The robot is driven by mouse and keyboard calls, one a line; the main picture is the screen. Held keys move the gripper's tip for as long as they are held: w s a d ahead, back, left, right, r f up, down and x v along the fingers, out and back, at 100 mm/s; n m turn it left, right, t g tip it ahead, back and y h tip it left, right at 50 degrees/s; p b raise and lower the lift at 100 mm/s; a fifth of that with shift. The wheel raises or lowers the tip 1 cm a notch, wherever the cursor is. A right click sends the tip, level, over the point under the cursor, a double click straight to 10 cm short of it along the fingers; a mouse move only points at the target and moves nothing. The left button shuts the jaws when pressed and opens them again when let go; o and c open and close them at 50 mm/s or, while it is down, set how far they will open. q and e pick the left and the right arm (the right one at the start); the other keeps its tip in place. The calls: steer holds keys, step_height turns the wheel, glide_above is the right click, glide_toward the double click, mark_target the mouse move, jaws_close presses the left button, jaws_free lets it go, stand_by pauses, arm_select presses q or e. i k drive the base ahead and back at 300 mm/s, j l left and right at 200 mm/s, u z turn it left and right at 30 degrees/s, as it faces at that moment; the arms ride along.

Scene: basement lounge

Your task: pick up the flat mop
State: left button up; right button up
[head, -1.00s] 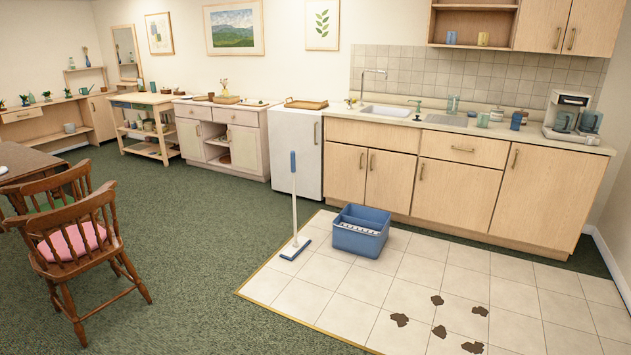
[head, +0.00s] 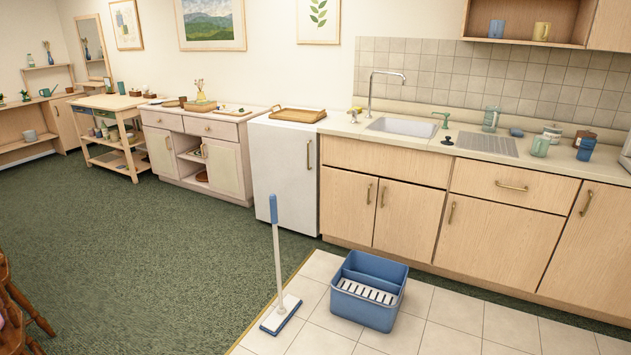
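The flat mop (head: 278,258) stands upright in the head view, left of the blue bucket. It has a blue grip at the top, a white pole and a flat blue and white head resting on the pale tiles near the carpet edge. The blue bucket (head: 378,313) with a white slatted insert stands on the tiles just right of the mop, apart from it. Neither of my grippers shows in the view.
A white fridge (head: 283,180) and a wooden counter with a sink (head: 402,127) run along the back. Green carpet (head: 140,265) lies open to the left of the tiles (head: 440,335). Part of a wooden chair (head: 15,320) shows at the lower left edge.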

mark_target(273, 325)
steer(key=i+j, duration=0.1)
steer(key=i, duration=2.4)
steer(key=l+z, duration=0.05)
steer(key=l, duration=0.05)
